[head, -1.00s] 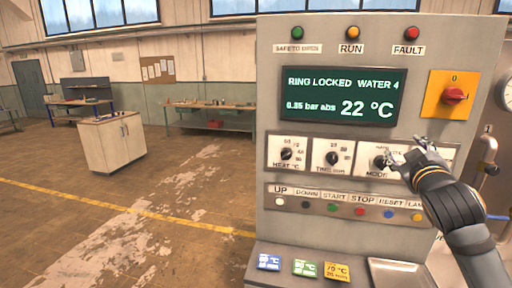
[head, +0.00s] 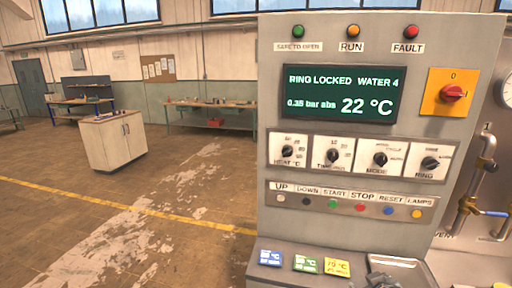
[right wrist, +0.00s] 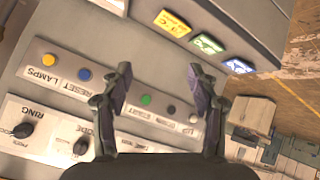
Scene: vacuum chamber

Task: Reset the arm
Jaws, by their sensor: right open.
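My right gripper (right wrist: 160,88) is open and empty in the right wrist view, its two fingers apart in front of the button strip. In the head view only a small part of it (head: 383,281) shows at the bottom edge, in front of the tray. The control panel (head: 261,150) stands upright with its knobs and button row uncovered. The MODE knob (head: 380,159) and RING knob (head: 430,163) are in plain sight. My left gripper is not in view.
The display (head: 345,95) reads ring locked, 0.35 bar abs, 22 °C. Blue, green and yellow cards (head: 337,267) lie on the ledge beside a metal tray (head: 408,263). Pipes with a blue-handled valve (head: 493,213) stand right of the panel.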

